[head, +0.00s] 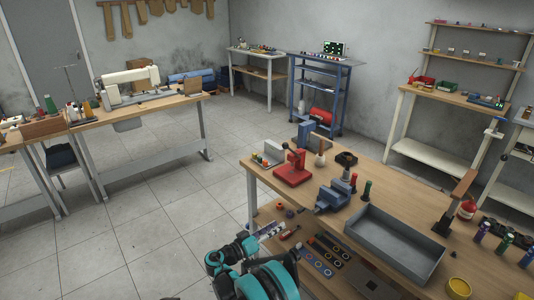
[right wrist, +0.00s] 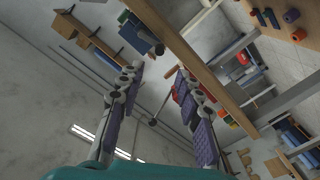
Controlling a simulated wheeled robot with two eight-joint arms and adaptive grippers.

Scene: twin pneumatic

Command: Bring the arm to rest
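My right arm (head: 262,274), teal and black, comes in at the bottom middle of the head view, in front of the workbench's near left corner. Its fingers cannot be made out there. In the right wrist view my right gripper (right wrist: 160,74) shows two jointed fingers with purple pads, spread wide apart with nothing between them. My left gripper is in neither view.
The wooden workbench (head: 391,195) holds a red press (head: 292,172), a blue vise (head: 333,196) and a grey tray (head: 394,244). A sewing machine (head: 131,85) stands on a table at the left. The tiled floor (head: 150,225) between them is clear.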

